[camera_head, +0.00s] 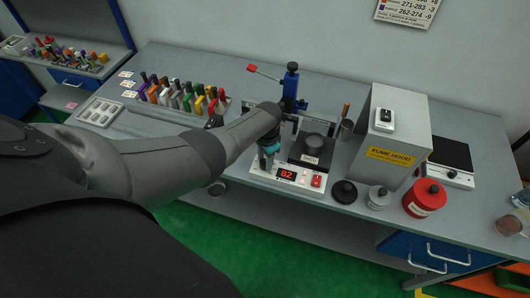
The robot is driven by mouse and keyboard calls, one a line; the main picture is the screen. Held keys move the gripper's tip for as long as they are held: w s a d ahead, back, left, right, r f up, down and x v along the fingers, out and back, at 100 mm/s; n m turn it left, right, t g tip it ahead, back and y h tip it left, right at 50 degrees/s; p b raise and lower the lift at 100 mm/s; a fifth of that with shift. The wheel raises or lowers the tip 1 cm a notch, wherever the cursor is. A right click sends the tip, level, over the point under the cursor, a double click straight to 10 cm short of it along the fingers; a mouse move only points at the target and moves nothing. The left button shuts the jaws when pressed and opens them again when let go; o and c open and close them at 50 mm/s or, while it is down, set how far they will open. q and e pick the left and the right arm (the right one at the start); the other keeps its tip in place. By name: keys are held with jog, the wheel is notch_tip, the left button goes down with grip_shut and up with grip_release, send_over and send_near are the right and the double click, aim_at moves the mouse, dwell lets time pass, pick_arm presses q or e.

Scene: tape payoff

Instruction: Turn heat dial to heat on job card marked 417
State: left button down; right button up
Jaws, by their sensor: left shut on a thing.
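My left arm comes in from the left and its gripper (267,158) points down at the left part of a white heating unit (262,176). The gripper is shut on what appears to be the heat dial, which the fingers and wrist hide. A red display (287,174) on the unit's front appears to read 82, with a red switch (316,181) to its right. Several small white cards (128,84) lie at the back left of the bench; whether one is marked 417 is too small to read. My right gripper is not in view.
A fume hood (395,135), dark, grey and red weights (424,200) and a hot plate (449,160) stand to the right. Coloured-handled tools (185,98) stand at left. A wall chart (408,10) hangs behind.

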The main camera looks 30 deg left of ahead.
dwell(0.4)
pick_arm(q)
jog(key=shift+c, duration=2.3)
grip_release()
notch_tip(320, 180, up, 6)
jog(key=p, duration=0.3)
jog(key=shift+d+f, duration=0.1)
jog(key=shift+f, duration=0.15)
notch_tip(320, 180, up, 10)
jog(key=shift+s+d+f, duration=0.15)
jog(key=shift+s+d, duration=0.05)
jog(key=shift+d, duration=0.1)
